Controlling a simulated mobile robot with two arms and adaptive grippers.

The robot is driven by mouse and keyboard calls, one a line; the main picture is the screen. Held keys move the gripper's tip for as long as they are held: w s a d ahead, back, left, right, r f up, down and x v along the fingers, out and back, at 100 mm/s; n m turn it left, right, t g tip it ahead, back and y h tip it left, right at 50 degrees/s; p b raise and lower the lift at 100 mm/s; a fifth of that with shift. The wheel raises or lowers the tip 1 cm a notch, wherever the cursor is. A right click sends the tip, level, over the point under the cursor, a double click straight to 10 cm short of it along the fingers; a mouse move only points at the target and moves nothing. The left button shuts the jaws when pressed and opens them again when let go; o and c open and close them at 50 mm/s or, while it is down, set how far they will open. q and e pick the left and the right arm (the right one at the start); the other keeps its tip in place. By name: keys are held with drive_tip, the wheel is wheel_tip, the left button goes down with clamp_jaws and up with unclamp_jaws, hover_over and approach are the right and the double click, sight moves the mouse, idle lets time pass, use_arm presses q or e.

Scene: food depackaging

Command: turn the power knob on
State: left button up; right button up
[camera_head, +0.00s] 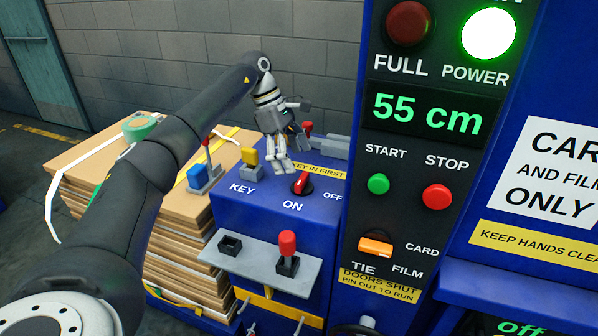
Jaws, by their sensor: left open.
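The power knob (303,183) is a red handle on a dark round base on top of the blue control box. The words ON and OFF are beside it. Its handle is slanted, with its lower end toward ON. The POWER lamp (489,34) on the black panel glows bright. My left gripper (283,167) is open and empty, fingers pointing down, just up and left of the knob in the picture. A small gap shows between fingertips and knob; contact cannot be fully judged. My right gripper is not in view.
A yellow key (250,157) stands in a grey holder by the KEY label. A red plunger (288,243) stands on the grey shelf (308,270) below. The panel has START (378,184) and STOP (437,197) buttons and an orange selector (375,246). Stacked cardboard (190,262) is at left.

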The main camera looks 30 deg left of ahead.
use_arm(q)
drive_tip(key=v, duration=0.6)
idle(0.5)
